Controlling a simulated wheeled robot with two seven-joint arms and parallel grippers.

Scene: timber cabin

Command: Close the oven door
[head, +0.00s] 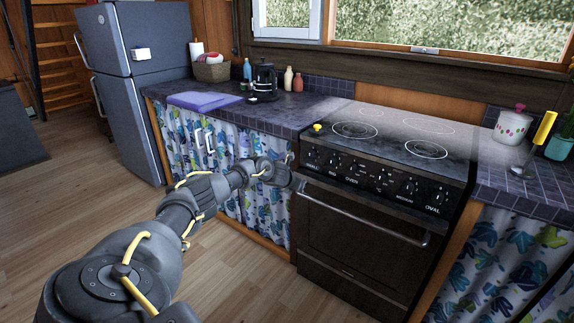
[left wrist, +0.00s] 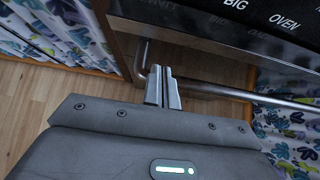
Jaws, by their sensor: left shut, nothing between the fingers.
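The black oven (head: 385,190) stands in the counter on the right of the head view. Its dark door (head: 350,245) looks upright and flush with the front, with no clear gap. The metal handle bar (head: 370,212) runs across the door's top and crosses the left wrist view (left wrist: 240,94). My left gripper (left wrist: 162,72) is shut and empty, its fingertips beside the bent left end of the handle; I cannot tell if they touch. In the head view it is near the oven's upper left front corner, partly hidden by my wrist. My right gripper is not in view.
Control knobs (head: 375,180) line the panel above the door. Patterned curtains (head: 245,150) hang under the counter on both sides of the oven. A grey fridge (head: 135,80) stands at the back left. The wooden floor (head: 50,205) at left is clear.

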